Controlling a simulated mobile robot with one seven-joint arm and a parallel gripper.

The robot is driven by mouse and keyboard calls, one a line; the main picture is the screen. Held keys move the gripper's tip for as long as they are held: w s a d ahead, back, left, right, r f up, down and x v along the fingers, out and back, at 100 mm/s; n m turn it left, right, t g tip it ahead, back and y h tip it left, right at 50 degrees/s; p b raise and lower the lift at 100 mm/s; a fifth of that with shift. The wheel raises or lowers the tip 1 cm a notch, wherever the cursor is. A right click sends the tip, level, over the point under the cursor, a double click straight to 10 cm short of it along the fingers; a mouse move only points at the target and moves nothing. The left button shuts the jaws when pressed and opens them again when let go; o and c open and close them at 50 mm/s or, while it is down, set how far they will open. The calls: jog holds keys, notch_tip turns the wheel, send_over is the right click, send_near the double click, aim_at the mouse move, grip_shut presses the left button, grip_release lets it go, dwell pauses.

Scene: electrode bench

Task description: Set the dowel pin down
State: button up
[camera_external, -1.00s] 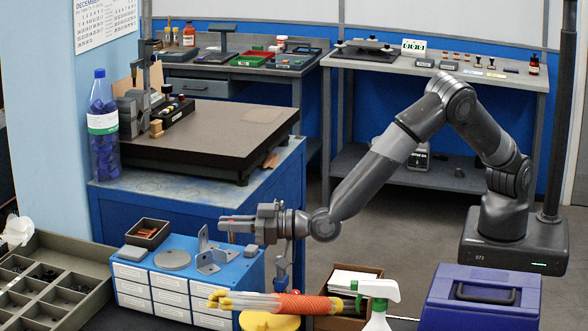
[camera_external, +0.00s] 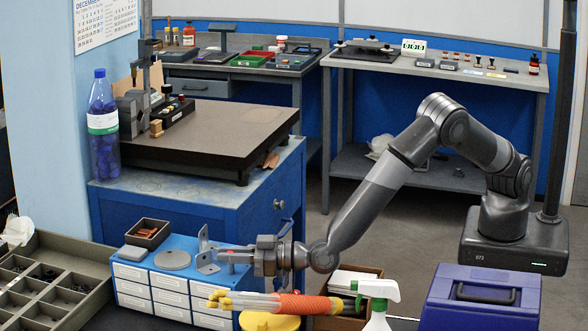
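My gripper (camera_external: 234,256) is low over the right end of the blue drawer cabinet (camera_external: 215,295), reaching left from the arm. Its fingers are level with the grey angle bracket (camera_external: 204,245) and overlap its right side in the picture; I cannot tell whether they touch it. Small reddish parts show at the fingertips. I cannot make out a dowel pin there, and the gap between the fingers is too small to judge. The cabinet top also holds a round grey disc (camera_external: 172,259), a small grey block (camera_external: 132,253) and a dark tray (camera_external: 147,234) with copper-coloured pieces.
A dark surface plate (camera_external: 220,120) on a blue bench stands behind. A compartment tray (camera_external: 80,265) is at left.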

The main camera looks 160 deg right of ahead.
jog(key=o, duration=0.4)
jog(key=shift+o, duration=0.2)
jog(key=s+a+r, duration=0.1)
jog(key=a+r, duration=0.4)
jog(key=r, duration=0.2)
jog(key=shift+s, duration=0.2)
